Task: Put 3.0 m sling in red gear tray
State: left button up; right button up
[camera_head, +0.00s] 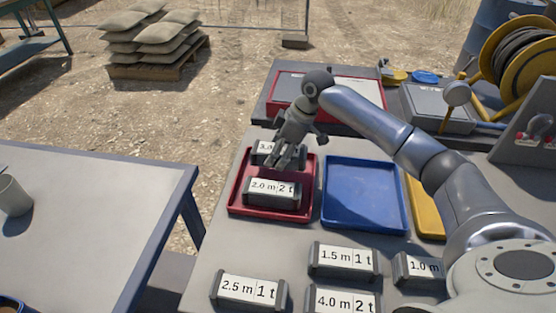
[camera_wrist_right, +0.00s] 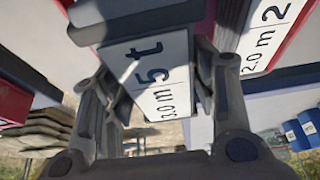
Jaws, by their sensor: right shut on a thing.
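The 3.0 m sling (camera_head: 264,148) is a dark block with a white label, partly hidden behind my right gripper (camera_head: 288,158). My right gripper is shut on it at the back of the red gear tray (camera_head: 237,207). In the right wrist view the sling (camera_wrist_right: 150,72) sits between the two fingers (camera_wrist_right: 165,95), its label reading 3.0 m 5 t. I cannot tell whether it touches the tray floor. The 2.0 m 2 t sling (camera_head: 271,192) lies in the front of the tray, and its label shows in the wrist view (camera_wrist_right: 268,38). My left gripper is out of view.
An empty blue tray (camera_head: 364,195) and a yellow tray (camera_head: 424,208) stand to the right. Slings marked 2.5 m (camera_head: 249,291), 1.5 m (camera_head: 343,260), 4.0 m (camera_head: 342,300) and 1.0 m (camera_head: 417,269) lie in front. A red-edged case (camera_head: 350,90) stands behind.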

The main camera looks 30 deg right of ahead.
aim_at(278, 160)
jog(key=shift+w+f, duration=0.25)
jog(key=shift+w, duration=0.05)
jog(key=shift+w+d+f, duration=0.1)
jog(key=shift+f, duration=1.55)
jog(key=shift+f, duration=0.1)
jog(key=o, duration=1.3)
jog(key=shift+f, duration=0.1)
jog(key=v, duration=1.2)
